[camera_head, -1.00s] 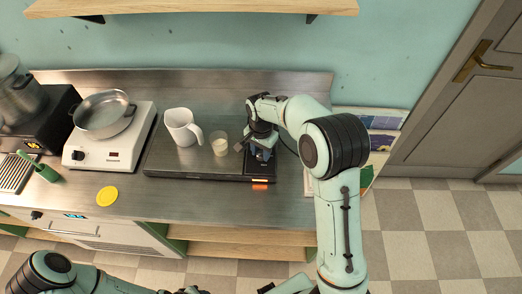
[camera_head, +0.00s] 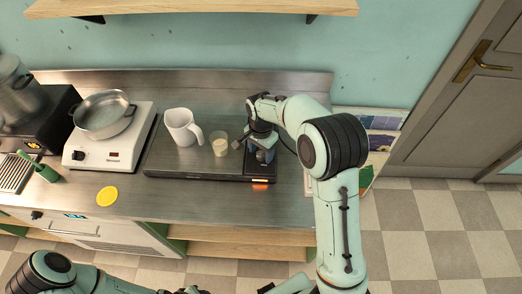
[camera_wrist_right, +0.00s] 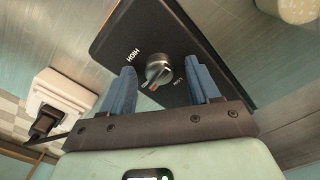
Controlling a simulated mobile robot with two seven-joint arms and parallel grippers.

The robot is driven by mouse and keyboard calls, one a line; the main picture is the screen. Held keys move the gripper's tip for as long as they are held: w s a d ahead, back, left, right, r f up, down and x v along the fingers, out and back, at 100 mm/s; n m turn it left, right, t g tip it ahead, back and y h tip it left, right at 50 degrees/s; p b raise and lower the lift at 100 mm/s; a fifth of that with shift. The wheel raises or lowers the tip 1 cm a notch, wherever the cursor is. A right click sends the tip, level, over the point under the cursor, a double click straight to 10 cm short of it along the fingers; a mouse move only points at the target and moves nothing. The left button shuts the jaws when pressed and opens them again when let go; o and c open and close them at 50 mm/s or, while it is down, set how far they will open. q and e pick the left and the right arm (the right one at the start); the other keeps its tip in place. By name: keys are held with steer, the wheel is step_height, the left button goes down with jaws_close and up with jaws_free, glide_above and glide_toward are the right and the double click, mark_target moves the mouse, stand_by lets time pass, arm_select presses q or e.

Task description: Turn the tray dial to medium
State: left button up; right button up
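The tray (camera_head: 200,162) is a flat dark slab on the steel counter, with a lit orange display (camera_head: 260,186) on its front edge. The round metal dial (camera_wrist_right: 158,70) sits on the tray's black panel in the right wrist view. HIGH is printed to its left and LOW to its right. The dial's red mark points down toward a third label, which is partly hidden. My right gripper (camera_wrist_right: 162,66) is open, its two blue fingers apart on either side of the dial with gaps showing. In the head view it (camera_head: 263,153) is over the tray's right end. My left arm shows at the bottom left; its gripper is not visible.
A white jug (camera_head: 181,127) and a small glass (camera_head: 220,146) with pale contents stand on the tray, left of my right gripper. A hot plate (camera_head: 122,145) with a pan (camera_head: 102,115) is further left. A yellow disc (camera_head: 107,196) lies on clear counter.

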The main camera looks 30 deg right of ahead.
mark_target(261, 152)
arm_select(q)
steer(key=shift+w+r+p, duration=0.6)
steer(key=shift+w+r, duration=0.2)
arm_select(e)
step_height(261, 152, up, 13)
steer(key=shift+r, duration=0.2)
